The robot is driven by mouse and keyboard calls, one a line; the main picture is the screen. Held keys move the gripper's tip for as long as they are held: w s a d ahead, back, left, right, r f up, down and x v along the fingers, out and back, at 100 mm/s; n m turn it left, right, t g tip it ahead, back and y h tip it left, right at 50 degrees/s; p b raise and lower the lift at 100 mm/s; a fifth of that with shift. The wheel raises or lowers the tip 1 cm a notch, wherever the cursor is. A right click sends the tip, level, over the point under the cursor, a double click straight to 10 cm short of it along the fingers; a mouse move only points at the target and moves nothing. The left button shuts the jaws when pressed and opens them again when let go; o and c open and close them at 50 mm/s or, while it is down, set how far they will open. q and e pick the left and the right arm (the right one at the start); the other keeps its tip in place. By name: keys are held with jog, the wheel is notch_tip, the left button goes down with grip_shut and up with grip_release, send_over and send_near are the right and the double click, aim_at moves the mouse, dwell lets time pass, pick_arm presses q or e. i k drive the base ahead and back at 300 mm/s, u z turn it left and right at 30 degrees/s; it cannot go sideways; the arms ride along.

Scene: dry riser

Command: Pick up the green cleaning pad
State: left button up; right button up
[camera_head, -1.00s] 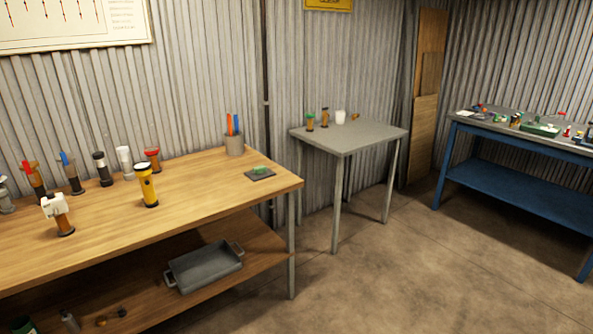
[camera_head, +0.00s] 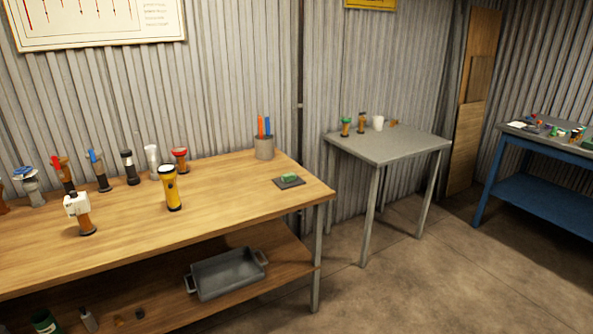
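A small green pad (camera_head: 289,177) lies on a dark flat square mat (camera_head: 279,184) near the right end of the wooden workbench (camera_head: 235,199). It looks like the green cleaning pad, but it is small in the picture. Neither of my grippers shows in the head view.
On the bench stand a yellow flashlight (camera_head: 172,190), a grey cup with pens (camera_head: 264,147), a white-headed item (camera_head: 78,207) and several others. A grey tray (camera_head: 228,275) sits on the lower shelf. A grey table (camera_head: 392,147) and a blue bench (camera_head: 535,190) stand right; floor between is clear.

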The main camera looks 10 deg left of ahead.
aim_at(290, 176)
jog(key=i, duration=0.6)
jog(key=z, duration=0.75)
